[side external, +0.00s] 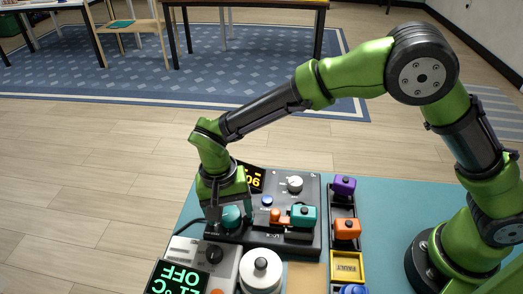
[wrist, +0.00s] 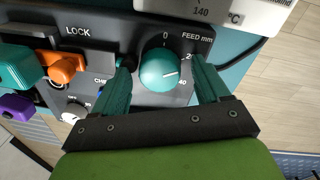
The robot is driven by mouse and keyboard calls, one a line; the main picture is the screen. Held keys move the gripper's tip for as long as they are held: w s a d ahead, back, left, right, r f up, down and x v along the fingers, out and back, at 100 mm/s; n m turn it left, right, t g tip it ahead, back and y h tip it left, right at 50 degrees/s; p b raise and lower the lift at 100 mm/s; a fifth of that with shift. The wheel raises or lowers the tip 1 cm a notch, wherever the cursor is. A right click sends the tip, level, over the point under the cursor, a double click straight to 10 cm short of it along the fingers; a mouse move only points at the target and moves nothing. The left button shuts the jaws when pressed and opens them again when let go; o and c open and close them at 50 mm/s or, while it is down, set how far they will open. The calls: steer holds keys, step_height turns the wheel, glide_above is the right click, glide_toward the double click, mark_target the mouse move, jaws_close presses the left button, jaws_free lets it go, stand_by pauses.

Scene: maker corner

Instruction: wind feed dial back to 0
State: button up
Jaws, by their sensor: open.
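The feed dial (wrist: 160,68) is a round teal knob on a dark panel, under the label FEED mm. Its white mark points to the right, seemingly between 20 and 40; the 0 is at the top of the scale. In the side external view the dial (side external: 231,216) shows below my gripper (side external: 229,203), which partly hides it. In the wrist view my gripper (wrist: 161,66) is open, with one teal finger on each side of the dial. I cannot tell whether the fingers touch it.
On the same panel are an orange lever (wrist: 66,68) by the word LOCK, a teal block (side external: 303,216), a white knob (side external: 294,184) and an orange-digit display (side external: 250,177). A temperature unit (side external: 187,275) stands close by. Purple (side external: 344,186) and orange (side external: 346,228) blocks sit in a rack.

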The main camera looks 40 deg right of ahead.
steer(key=c, duration=1)
steer(key=shift+c, duration=0.2)
steer(key=shift+n, duration=0.3)
steer(key=n, duration=0.5)
steer(key=shift+r, duration=0.1)
steer(key=n, duration=0.6)
steer(key=shift+s+d+t, duration=0.1)
steer(key=shift+t, duration=0.3)
steer(key=shift+n, duration=0.3)
steer(key=o, duration=1)
